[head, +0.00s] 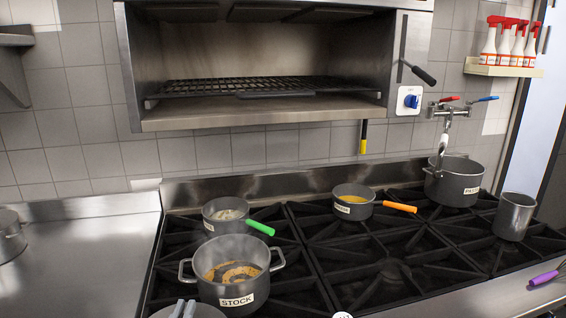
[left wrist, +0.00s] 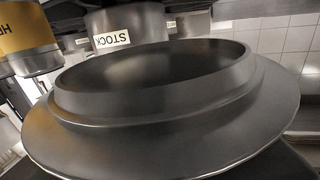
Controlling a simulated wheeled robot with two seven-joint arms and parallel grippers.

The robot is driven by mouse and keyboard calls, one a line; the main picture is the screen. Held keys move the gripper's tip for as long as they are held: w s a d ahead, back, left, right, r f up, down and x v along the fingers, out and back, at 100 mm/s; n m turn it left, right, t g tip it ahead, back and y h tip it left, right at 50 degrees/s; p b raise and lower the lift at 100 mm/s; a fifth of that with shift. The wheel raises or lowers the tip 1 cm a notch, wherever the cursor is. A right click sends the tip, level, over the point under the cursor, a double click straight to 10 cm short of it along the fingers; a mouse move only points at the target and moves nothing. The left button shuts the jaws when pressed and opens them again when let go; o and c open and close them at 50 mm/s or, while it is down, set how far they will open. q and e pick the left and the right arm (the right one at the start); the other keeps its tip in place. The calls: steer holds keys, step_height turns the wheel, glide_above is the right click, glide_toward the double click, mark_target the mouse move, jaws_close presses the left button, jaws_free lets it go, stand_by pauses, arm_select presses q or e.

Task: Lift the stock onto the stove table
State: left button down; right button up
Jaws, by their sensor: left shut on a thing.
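The stock pot (head: 236,301), grey with a STOCK label and two side handles, stands at the front left of the stove table (head: 322,262). It is uncovered and has brownish contents. My left gripper (head: 182,309) shows at the bottom edge, just in front of and left of the pot. It is shut on a grey round lid-like disc (head: 207,311), mostly cut off there. The disc (left wrist: 150,135) fills the left wrist view, with a raised ring. Behind it, the pot (left wrist: 125,24) shows its label upside down. My right gripper is not in view.
A green-handled pan (head: 212,225) stands behind the stock pot, and an orange-handled pan (head: 353,211) stands to the right. A pasta pot (head: 437,185) and a grey cylinder (head: 514,217) stand farther right. The steel counter (head: 95,265) is mostly bare. A grill oven (head: 265,127) hangs above.

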arm_select(q)
steer(key=shift+s, duration=0.1)
stand_by(0.3)
steer(key=s+f, duration=0.1)
steer(key=s, duration=0.2)
steer(key=s+f, duration=0.1)
steer(key=s, duration=0.2)
steer(key=s+f, duration=0.1)
steer(key=s, duration=0.2)
steer(key=shift+s+f, duration=0.2)
steer(key=shift+f, duration=0.1)
stand_by(0.9)
